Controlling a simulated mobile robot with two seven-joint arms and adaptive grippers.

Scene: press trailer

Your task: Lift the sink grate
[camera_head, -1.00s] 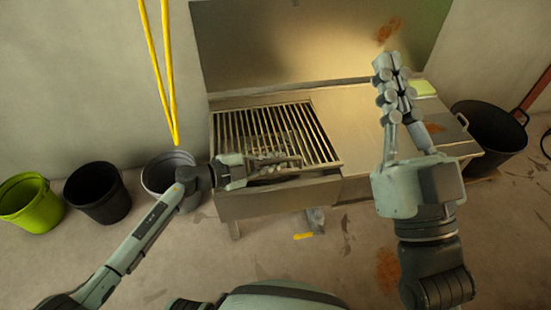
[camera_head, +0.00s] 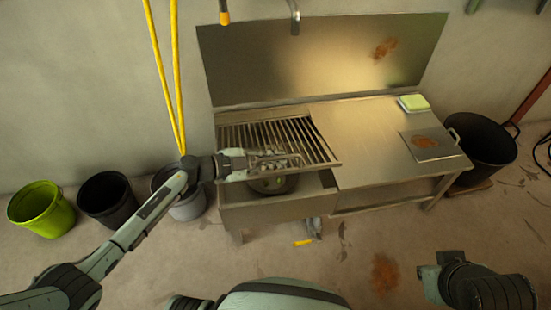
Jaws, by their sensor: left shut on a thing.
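The sink grate (camera_head: 312,140) is a frame of parallel metal bars over the left part of the steel sink unit (camera_head: 285,208). Its front edge is raised above the sink's front wall, and its back looks lower, so it appears tilted. Under it the open basin shows, with a dark round thing (camera_head: 272,186) inside, partly hidden. My left gripper (camera_head: 292,160) reaches in from the left and is shut on the grate near its front edge. The fingers hide part of the bars. Of my right arm only links show at the lower right; its gripper is out of the picture.
A steel worktop (camera_head: 372,140) adjoins on the right, with a green and white sponge-like block (camera_head: 413,103) and a rusty plate (camera_head: 432,144). Buckets stand at left, and a black tub (camera_head: 484,142) at right. A tap (camera_head: 294,18) hangs above. The floor in front is mostly clear.

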